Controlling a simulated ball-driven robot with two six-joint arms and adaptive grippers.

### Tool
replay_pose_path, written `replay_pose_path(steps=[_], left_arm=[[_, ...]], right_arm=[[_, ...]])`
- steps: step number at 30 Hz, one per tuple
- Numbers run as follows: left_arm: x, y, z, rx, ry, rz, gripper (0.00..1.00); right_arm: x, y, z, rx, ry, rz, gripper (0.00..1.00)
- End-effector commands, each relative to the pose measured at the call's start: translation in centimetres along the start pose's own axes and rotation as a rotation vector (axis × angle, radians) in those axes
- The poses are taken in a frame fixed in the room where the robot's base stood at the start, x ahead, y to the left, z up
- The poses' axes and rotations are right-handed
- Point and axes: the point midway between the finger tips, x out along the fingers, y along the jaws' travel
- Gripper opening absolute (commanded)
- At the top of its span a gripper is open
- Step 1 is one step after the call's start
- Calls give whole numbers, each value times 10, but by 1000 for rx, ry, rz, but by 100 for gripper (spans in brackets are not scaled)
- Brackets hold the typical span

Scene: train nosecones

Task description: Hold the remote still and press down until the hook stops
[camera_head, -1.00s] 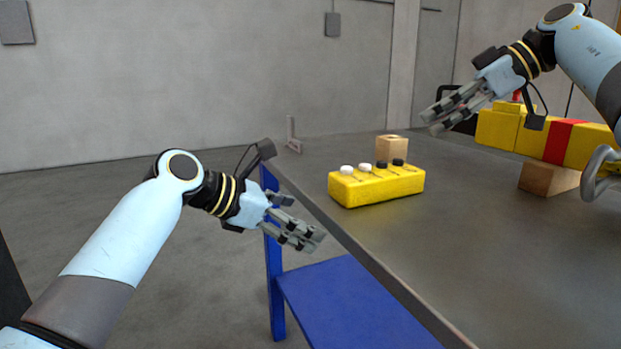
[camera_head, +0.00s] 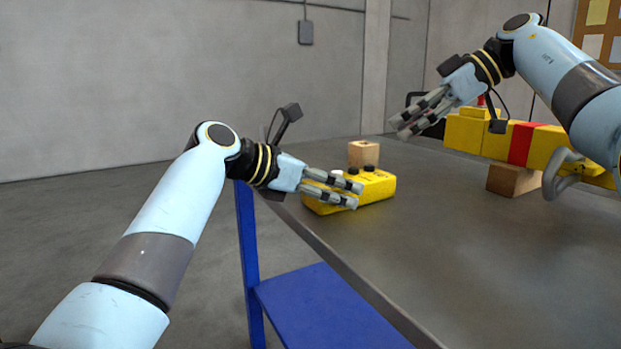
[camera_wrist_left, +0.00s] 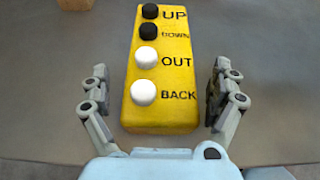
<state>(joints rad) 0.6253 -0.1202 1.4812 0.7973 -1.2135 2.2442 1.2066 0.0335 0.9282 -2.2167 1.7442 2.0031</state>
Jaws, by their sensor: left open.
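The yellow remote (camera_head: 380,189) lies on the table near its left edge. In the left wrist view the remote (camera_wrist_left: 163,95) shows black UP (camera_wrist_left: 150,11) and DOWN (camera_wrist_left: 149,31) buttons and white OUT (camera_wrist_left: 146,57) and BACK (camera_wrist_left: 144,92) buttons. My left gripper (camera_head: 358,196) is open, with one finger on either side of the remote's near end and visible gaps between. In the head view its fingers hide part of the remote. My right gripper (camera_head: 403,126) is open and empty, raised above the table. A grey curved hook (camera_head: 563,172) shows at the right, beside a yellow body.
The yellow body with a red band (camera_head: 520,144) rests on a brown block (camera_head: 513,180). A wooden block (camera_head: 363,153) stands behind the remote. The grey table (camera_head: 450,250) is clear in front. A blue shelf (camera_head: 325,305) is below its left edge.

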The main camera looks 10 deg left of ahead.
Motion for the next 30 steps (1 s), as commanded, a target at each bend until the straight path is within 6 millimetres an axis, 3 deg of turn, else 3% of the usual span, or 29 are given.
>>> replay_pose_path(steps=[12,27,29,30], left_arm=[[10,0,0,2,1,0,94],[10,0,0,1,1,0,29],[10,0,0,1,1,0,23],[10,0,0,1,1,0,23]], right_arm=[[0,0,0,0,0,0,38],[0,0,0,0,0,0,38],[0,0,0,0,0,0,38],[0,0,0,0,0,0,33]])
